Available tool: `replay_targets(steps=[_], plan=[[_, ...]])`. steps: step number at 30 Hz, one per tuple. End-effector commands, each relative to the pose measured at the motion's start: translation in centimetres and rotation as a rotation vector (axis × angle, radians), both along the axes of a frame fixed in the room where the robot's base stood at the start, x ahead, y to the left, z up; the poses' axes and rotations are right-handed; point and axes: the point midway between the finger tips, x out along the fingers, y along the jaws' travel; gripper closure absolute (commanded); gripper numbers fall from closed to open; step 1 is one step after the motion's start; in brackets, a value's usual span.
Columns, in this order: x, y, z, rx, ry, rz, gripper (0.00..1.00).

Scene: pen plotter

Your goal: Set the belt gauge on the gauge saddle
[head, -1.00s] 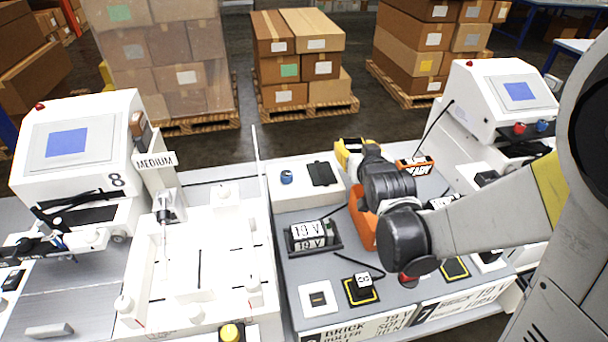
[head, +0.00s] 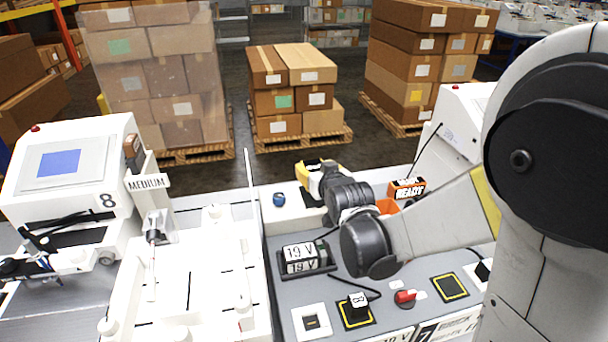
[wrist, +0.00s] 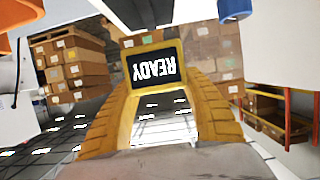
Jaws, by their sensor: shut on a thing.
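My gripper (head: 330,184) is shut on a yellow device, which I take for the belt gauge (head: 316,172). In the wrist view the gauge (wrist: 207,98) has a yellow body and a dark screen reading READY, turned over in the picture. The gauge is above the back of the middle bench, over or just behind a white block with a black pad (head: 309,199) on top. I cannot tell whether the two touch. This pad may be the gauge saddle; no label confirms it. The gripper's fingertips are largely hidden.
A blue knob (head: 279,199) sits left of the pad. A thin upright rod (head: 250,170) stands farther left, beside the white plotter bed (head: 200,265). A 19 V block (head: 303,256) is in front. An orange labelled box (head: 407,188) is behind my arm.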

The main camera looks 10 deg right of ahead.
Motion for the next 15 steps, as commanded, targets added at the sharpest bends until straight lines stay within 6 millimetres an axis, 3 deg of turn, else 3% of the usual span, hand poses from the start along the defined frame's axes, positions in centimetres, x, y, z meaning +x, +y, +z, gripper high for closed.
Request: replay_targets(steps=[5,10,15], plan=[[0.4,-0.1,-1.3,-0.001,0.0,0.0,0.82],[0.4,-0.1,-4.0,-0.001,-0.001,0.001,0.82],[0.3,0.0,-4.1,-0.001,-0.001,0.001,0.82]])
